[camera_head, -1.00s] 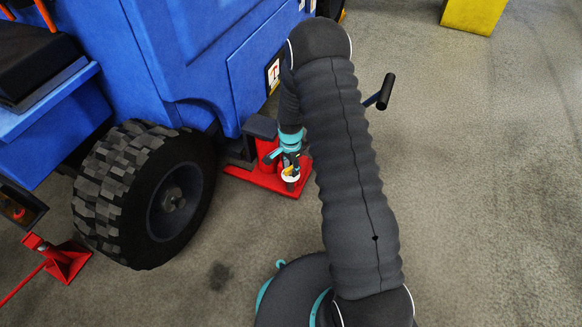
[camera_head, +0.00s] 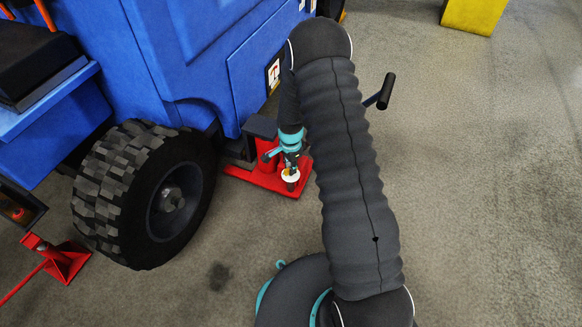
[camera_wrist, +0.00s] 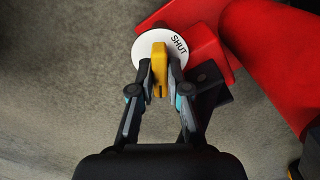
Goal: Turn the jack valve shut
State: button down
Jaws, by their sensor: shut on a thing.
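The jack valve shows in the wrist view as a yellow handle (camera_wrist: 160,62) on a white round plate (camera_wrist: 143,50). The word SHUT is printed on the plate's right side, to the right of the handle. The handle lies upright in this picture, not in line with the word. My gripper (camera_wrist: 160,80) is shut on the yellow handle, one finger on each side. In the head view my gripper (camera_head: 290,165) is at the white plate (camera_head: 290,176), low on the front of the red jack (camera_head: 258,180). My arm hides part of the jack there.
The jack stands beside a blue vehicle (camera_head: 190,50), right of its big black wheel (camera_head: 145,195). A black-ended crank handle (camera_head: 386,92) sticks out right of my arm. A red stand (camera_head: 68,262) is at lower left, a yellow block (camera_head: 473,14) at top right. The right floor is clear.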

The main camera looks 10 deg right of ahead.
jog(key=m+b, duration=0.1)
jog(key=m, duration=0.5)
jog(key=shift+s, duration=0.1)
jog(key=m+b, duration=0.1)
jog(key=m, duration=0.4)
jog(key=shift+m, duration=0.3)
dwell(0.3)
jog(key=c, duration=1.1)
grip_release()
jog(key=shift+d, duration=0.1)
jog(key=shift+c, duration=0.2)
jog(key=shift+r, duration=0.5)
notch_tip(320, 180, up, 11)
